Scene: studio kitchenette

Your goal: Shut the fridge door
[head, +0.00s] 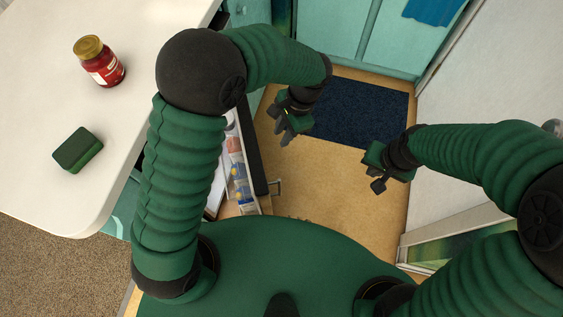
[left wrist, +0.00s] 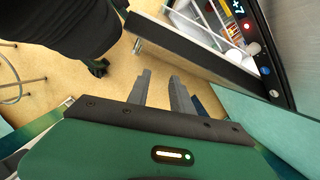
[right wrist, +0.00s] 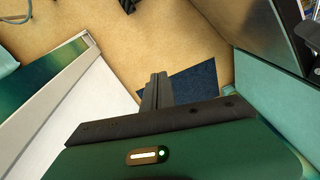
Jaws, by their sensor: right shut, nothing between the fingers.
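My right gripper (head: 376,184) is shut and empty, farther right over the floor.
The white counter (head: 60,190) holds a red jar (head: 100,62) and a green sponge (head: 78,150). A dark blue mat (head: 360,112) lies on the tan floor before teal cabinets (head: 385,55). A white panel (head: 460,90) bounds the right side. Floor between my grippers is clear.

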